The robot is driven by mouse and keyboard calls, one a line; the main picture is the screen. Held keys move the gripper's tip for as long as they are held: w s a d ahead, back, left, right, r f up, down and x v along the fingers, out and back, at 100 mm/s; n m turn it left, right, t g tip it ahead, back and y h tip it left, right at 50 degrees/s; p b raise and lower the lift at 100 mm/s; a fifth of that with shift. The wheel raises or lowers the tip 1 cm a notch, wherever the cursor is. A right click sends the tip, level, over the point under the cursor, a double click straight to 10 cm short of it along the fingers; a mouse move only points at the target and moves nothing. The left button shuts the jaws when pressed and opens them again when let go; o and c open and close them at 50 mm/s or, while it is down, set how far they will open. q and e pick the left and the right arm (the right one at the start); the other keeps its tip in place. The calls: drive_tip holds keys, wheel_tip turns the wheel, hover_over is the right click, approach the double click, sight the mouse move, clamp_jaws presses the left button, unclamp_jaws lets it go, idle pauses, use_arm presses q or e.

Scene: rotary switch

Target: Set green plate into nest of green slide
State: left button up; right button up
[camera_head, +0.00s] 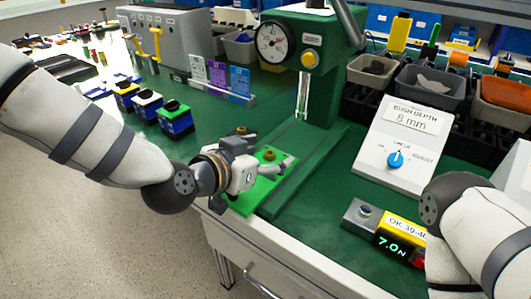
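A bright green plate (241,206) lies at the table's front edge, left of the press base, with a small brass-coloured piece (270,155) over its far part. My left gripper (282,169) is over the plate and hides its middle. Its fingers point right, low over the plate. I cannot tell whether they are shut on anything. A dark green press base (302,165) runs beside the plate; the slide's nest cannot be made out clearly. My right arm comes in from the right, but its gripper is not visible.
A green press with a round gauge (277,42) stands behind. A "Bush depth 8 mm" box with a blue knob (396,160) and a display unit reading 7.0N (391,247) are to the right. Coloured blocks (175,118) stand at left; bins (430,86) at the back right.

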use_arm(q)
drive_tip(key=shift+r, duration=0.3)
drive_tip(key=p+v, duration=0.2)
drive_tip(key=v, duration=0.9)
drive_tip(key=shift+r, duration=0.15)
drive_tip(key=shift+s+a, duration=0.3)
drive_tip(key=shift+s, duration=0.1)
use_arm(e)
drive_tip(key=shift+w+r+t, duration=0.4)
drive_tip(key=shift+w+r, duration=0.75)
drive_tip(key=shift+r, duration=0.1)
